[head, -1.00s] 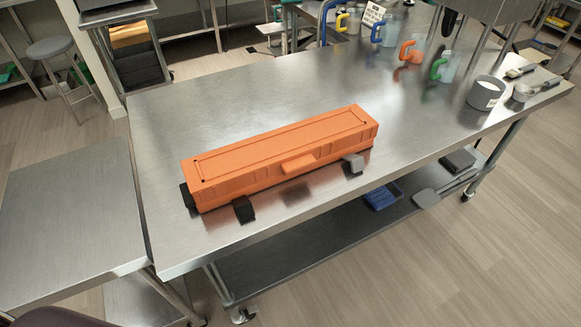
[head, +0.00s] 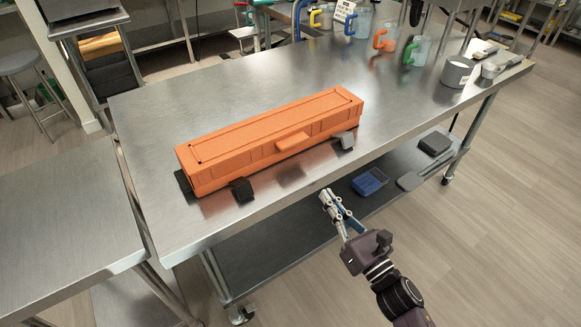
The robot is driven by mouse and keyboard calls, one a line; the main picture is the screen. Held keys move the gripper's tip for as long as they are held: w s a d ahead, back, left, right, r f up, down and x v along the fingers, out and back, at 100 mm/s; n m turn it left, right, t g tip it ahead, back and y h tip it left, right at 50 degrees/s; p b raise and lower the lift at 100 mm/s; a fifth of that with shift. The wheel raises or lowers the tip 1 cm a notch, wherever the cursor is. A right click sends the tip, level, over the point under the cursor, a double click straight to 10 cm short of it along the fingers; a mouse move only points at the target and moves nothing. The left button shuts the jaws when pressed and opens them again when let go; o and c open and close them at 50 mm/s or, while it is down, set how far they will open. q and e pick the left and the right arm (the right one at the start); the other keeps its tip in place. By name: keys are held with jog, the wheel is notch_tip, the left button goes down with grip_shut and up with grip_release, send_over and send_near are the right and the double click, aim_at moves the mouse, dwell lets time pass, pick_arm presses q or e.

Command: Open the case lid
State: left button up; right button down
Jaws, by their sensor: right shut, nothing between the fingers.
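A long orange case (head: 270,140) lies on the steel table (head: 180,105), with its lid down. A latch or handle tab (head: 293,142) sticks out at the middle of its front side. Dark and grey blocks sit at its lower front and left end. My right gripper (head: 329,200) is in front of the table's front edge, at the lower right of the case and apart from it. Its fingers are shut and hold nothing. My left gripper is not in view.
Several jugs with coloured handles (head: 385,40), a grey tub (head: 456,72) and utensils (head: 494,68) stand at the table's far right. A lower shelf (head: 270,258) bears a blue tray (head: 369,182). Another steel table (head: 62,215) is at the left. The tabletop around the case is mostly clear.

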aim_at(302, 174)
notch_tip(302, 174, up, 5)
jog(key=s+a+n+y, duration=0.1)
jog(key=a+n+y, duration=0.1)
jog(key=n, duration=0.2)
jog(key=p+x, duration=0.2)
jog(key=x, duration=0.6)
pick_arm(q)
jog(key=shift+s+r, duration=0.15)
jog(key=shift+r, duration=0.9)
pick_arm(e)
jog(key=shift+w+a, duration=0.5)
jog(key=shift+w, duration=0.15)
